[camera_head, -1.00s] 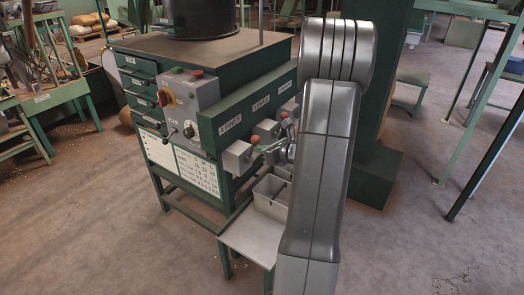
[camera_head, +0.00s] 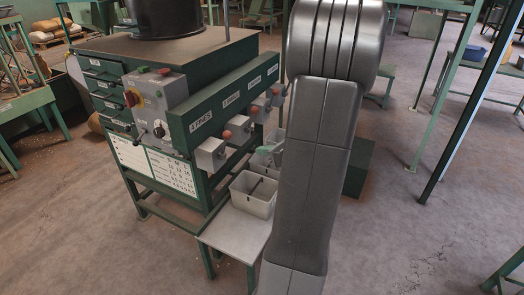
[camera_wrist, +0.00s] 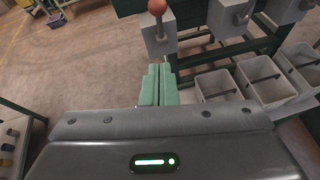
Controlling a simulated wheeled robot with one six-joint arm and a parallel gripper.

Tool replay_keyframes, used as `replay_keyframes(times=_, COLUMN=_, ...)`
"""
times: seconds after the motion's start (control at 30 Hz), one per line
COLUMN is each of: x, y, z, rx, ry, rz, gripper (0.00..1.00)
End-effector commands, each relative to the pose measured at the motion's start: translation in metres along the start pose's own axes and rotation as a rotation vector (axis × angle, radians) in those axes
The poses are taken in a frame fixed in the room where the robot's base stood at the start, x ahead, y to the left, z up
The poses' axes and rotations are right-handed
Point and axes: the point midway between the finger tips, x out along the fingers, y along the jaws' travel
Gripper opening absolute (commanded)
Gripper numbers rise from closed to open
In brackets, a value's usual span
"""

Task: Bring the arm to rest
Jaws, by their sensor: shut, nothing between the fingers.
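My arm (camera_head: 312,170) stands upright across the right of the middle in the head view and hides part of the machine behind it. My gripper (camera_wrist: 158,70) shows in the wrist view as two pale green fingers side by side, shut with nothing between them.
The green sorting machine (camera_head: 190,70) has a row of outlet boxes with knobs. Grey bins (camera_head: 253,194) stand below on a light shelf (camera_head: 235,232); several show right of the fingers in the wrist view (camera_wrist: 215,84). A green stand (camera_head: 440,95) is at right. Open floor lies at the front right.

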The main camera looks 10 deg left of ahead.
Motion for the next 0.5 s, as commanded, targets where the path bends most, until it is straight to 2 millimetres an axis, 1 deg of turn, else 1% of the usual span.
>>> replay_keyframes(times=0.17, x=0.001, y=0.0, z=0.0, rx=0.0, ry=0.0, rz=0.0, gripper=0.0)
replay_keyframes(times=0.27, x=0.006, y=0.0, z=0.0, rx=0.0, ry=0.0, rz=0.001, gripper=0.0)
replay_keyframes(times=0.37, x=0.018, y=0.0, z=-0.001, rx=0.0, ry=0.0, rz=0.003, gripper=0.0)
replay_keyframes(times=0.5, x=0.044, y=0.0, z=-0.004, rx=0.001, ry=0.001, rz=0.005, gripper=0.0)
